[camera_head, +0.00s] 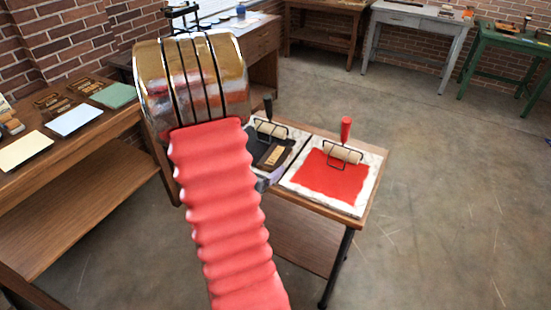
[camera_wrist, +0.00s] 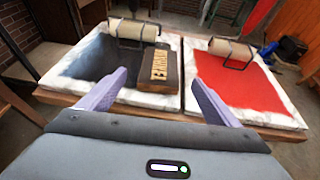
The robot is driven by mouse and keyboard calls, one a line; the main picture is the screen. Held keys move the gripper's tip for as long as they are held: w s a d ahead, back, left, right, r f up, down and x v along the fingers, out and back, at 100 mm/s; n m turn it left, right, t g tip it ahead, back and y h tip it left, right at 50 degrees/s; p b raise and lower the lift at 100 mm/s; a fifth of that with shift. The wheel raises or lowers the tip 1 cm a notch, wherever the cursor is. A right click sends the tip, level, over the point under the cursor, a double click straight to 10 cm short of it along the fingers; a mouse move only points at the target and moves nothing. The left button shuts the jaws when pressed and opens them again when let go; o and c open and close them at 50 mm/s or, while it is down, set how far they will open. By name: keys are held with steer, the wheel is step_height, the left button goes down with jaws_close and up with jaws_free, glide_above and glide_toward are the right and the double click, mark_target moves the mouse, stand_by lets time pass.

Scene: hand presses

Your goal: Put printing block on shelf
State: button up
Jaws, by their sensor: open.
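The printing block (camera_wrist: 160,68), dark with pale raised letters, lies on the black-inked slab (camera_wrist: 75,95) near its right edge; it also shows in the head view (camera_head: 274,156). My gripper (camera_wrist: 158,82) is open and empty, its two pale purple fingers spread on either side of the block's line and apart from it, on the near side. In the head view my arm hides most of the gripper. A wooden lower shelf (camera_head: 90,200) runs under the left bench; I cannot tell whether it is the task's shelf.
A red-inked slab (camera_head: 332,178) with a red-handled roller (camera_head: 345,135) sits to the right on the same table (camera_head: 360,212). Another roller stands behind the block. The left bench (camera_head: 50,172) holds paper sheets and small blocks. The floor (camera_head: 450,190) at right is clear.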

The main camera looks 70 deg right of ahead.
mark_target(273, 158)
steer(key=shift+x, duration=1.95)
steer(key=shift+x, duration=2.6)
steer(key=shift+f, duration=0.1)
steer(key=shift+a, duration=0.1)
steer(key=shift+c, duration=0.4)
steer(key=c, duration=1.4)
steer(key=shift+r, duration=5.05)
